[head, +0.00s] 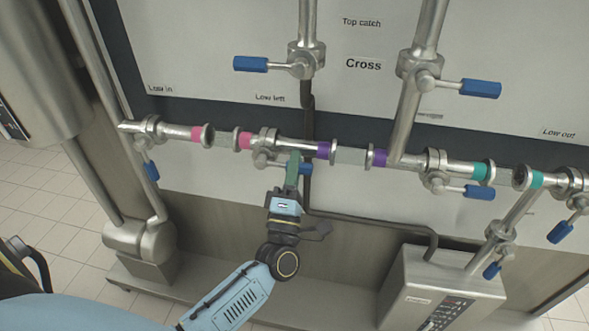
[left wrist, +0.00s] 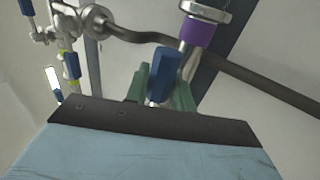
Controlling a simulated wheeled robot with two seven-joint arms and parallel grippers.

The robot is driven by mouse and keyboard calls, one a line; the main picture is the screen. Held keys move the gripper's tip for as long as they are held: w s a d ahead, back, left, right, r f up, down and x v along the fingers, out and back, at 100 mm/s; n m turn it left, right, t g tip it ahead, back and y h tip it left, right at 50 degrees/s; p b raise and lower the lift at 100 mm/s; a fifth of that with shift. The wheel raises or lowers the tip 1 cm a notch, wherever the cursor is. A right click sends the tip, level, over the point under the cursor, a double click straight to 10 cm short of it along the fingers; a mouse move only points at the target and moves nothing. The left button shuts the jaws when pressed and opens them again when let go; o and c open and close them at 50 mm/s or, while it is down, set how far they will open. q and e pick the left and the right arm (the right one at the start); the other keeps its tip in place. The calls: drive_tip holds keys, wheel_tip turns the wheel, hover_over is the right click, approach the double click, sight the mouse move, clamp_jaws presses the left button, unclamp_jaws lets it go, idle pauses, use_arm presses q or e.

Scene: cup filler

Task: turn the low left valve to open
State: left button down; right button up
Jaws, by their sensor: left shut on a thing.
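The low left valve (head: 263,141) sits on the horizontal pipe below the "Low left" label (head: 270,98). Its blue handle (head: 306,169) points right, roughly along the pipe. My left gripper (head: 292,170) reaches up from below with green fingers and is shut on this handle. In the left wrist view the blue handle (left wrist: 163,66) stands between the two green fingers of the left gripper (left wrist: 162,90). The fingers hide part of the handle in the head view. My right gripper is not in view.
Other blue-handled valves surround it: one above on the left riser (head: 301,62), one on the right riser (head: 425,80), one further right on the pipe (head: 437,180). A thin dark pipe (head: 360,219) runs close beside my gripper. A metal control box (head: 440,285) stands lower right.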

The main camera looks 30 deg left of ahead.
use_arm(q)
drive_tip(key=shift+r+n, duration=0.15)
drive_tip(key=shift+n, duration=0.15)
drive_tip(key=c, duration=1.2)
unclamp_jaws()
drive_tip(key=shift+c, duration=0.2)
